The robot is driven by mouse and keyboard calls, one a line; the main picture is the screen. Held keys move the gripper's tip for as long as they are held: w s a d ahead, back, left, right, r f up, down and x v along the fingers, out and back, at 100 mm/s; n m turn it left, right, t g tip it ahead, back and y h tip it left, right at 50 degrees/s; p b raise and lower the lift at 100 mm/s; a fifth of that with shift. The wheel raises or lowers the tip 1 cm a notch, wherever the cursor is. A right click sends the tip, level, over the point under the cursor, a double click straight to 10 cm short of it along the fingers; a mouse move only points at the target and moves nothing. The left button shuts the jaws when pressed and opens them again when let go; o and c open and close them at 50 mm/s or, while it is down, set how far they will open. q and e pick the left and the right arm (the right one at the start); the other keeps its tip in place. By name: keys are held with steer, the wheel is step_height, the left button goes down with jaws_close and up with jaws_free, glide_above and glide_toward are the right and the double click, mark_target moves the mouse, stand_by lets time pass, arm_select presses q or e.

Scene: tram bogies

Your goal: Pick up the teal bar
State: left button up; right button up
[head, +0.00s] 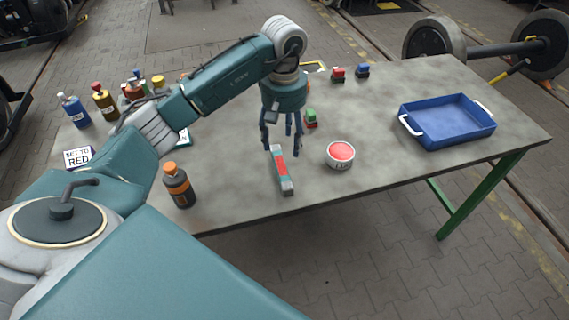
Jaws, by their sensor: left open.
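No bar that is clearly teal shows in the head view. A bar with a red middle and grey ends (281,171) lies on the grey table, pointing roughly toward the table's front edge. My left gripper (282,143) points down over the far end of this bar, with its fingers open and spread. I cannot tell whether the fingers touch the bar or stand above it. My right gripper is out of view.
A red-topped round button (340,155) stands right of the bar. An orange-capped bottle (179,186) stands left, near the front edge. A blue tray (448,121) is at right. Small blocks (338,75) sit at the back. Several bottles (104,102) and a "SET TO RED" sign (78,157) are at far left.

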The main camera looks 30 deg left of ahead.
mark_target(284, 165)
arm_select(q)
steer(key=f, duration=0.3)
steer(key=shift+s+f+p, duration=0.2)
steer(key=shift+p, duration=0.1)
steer(key=f, duration=0.1)
steer(key=f+p, duration=0.1)
steer(key=f, duration=0.1)
steer(key=f+p, duration=0.1)
steer(key=shift+s+d+f, duration=0.25)
steer(key=shift+d+f, duration=0.05)
steer(key=shift+f, duration=0.05)
steer(key=shift+f+p, duration=0.3)
steer(key=shift+f, duration=0.15)
steer(key=shift+w, duration=0.1)
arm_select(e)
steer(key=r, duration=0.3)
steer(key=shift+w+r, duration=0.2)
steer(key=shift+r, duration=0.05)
arm_select(q)
steer(key=shift+c, duration=0.5)
steer(key=c, duration=1.3)
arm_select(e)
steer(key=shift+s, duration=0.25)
